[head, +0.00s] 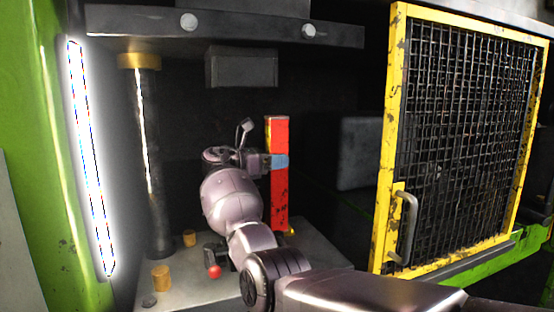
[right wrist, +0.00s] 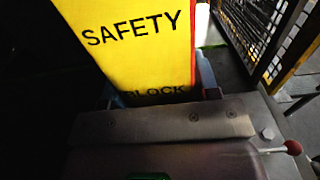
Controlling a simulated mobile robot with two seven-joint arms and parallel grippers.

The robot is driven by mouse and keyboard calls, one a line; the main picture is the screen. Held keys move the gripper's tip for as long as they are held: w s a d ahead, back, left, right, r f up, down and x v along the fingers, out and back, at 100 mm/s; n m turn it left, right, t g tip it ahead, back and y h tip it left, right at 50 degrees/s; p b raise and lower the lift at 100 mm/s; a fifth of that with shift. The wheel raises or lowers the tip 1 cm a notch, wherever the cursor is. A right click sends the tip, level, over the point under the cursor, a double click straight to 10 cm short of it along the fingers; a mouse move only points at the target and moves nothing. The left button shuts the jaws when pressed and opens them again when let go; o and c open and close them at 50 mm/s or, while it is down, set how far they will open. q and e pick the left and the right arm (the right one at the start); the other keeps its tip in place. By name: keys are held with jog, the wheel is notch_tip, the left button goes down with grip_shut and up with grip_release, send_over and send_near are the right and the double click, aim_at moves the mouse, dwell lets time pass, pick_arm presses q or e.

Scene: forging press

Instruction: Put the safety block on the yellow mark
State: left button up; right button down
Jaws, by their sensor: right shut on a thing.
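The safety block (head: 280,195) is a tall red bar with yellow on its upper left edge, standing upright inside the press. In the right wrist view the block (right wrist: 140,45) shows a broad yellow face lettered SAFETY BLOCK and a red side. My right gripper (head: 278,161) is shut on it above mid-height, with pale blue finger pads at its sides. A small bit of yellow (head: 291,232) shows at the block's foot, perhaps the mark; the rest is hidden. I cannot tell whether the block touches the bed. My left gripper is not in view.
The press bed (head: 195,293) carries small brass-coloured cylinders (head: 161,276) and a red knob (head: 214,271). A column (head: 152,165) stands at left, the upper die (head: 241,68) hangs above, and a yellow mesh guard (head: 462,140) stands at right.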

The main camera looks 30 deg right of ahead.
jog(key=shift+r, duration=0.1)
jog(key=c, duration=0.8)
grip_release()
jog(key=shift+f, duration=0.2)
jog(key=o, duration=0.4)
jog(key=shift+o, duration=0.2)
jog(key=b+v, duration=0.1)
jog(key=v, duration=0.6)
jog(key=shift+a+r, duration=0.15)
jog(key=shift+a, duration=0.1)
